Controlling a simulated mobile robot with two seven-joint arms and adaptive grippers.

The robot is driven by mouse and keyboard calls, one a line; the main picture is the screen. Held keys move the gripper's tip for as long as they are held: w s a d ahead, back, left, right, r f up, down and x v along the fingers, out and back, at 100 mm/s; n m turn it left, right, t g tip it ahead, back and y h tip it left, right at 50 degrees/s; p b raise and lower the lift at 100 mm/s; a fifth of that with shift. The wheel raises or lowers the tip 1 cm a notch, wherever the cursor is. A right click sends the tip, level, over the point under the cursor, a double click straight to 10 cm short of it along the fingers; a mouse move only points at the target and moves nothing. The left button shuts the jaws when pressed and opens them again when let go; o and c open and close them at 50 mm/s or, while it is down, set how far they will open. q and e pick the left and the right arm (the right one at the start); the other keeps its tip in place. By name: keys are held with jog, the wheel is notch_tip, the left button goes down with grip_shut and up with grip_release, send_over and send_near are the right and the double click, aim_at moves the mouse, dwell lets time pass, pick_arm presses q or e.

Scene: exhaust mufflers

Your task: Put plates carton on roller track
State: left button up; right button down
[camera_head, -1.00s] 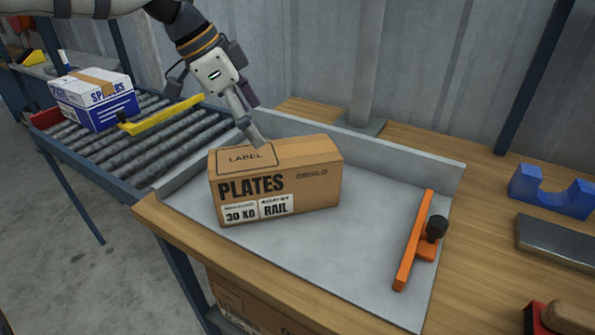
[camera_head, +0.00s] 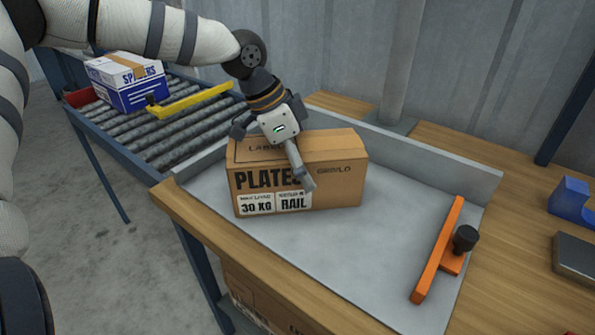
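The plates carton (camera_head: 335,187) is a brown box marked PLATES, 30 KG and RAIL. It sits upright on the grey metal tray (camera_head: 400,215) on the workbench. My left gripper (camera_head: 307,184) is angled down in front of the carton's printed face and hides part of the lettering. Its fingers look shut together with nothing between them. I cannot tell whether they touch the carton. The roller track (camera_head: 150,128) lies to the left, beyond the tray's raised left lip. My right gripper is not in view.
A blue and white box (camera_head: 128,82) stands at the far end of the roller track, behind a yellow bar (camera_head: 195,101). An orange bar with a black knob (camera_head: 438,250) sits at the tray's right. Another carton (camera_head: 250,300) is under the bench.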

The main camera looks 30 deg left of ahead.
aim_at(303, 145)
pick_arm(q)
jog(key=shift+r, duration=0.1)
jog(key=c, duration=1.8)
jog(key=shift+r, duration=0.1)
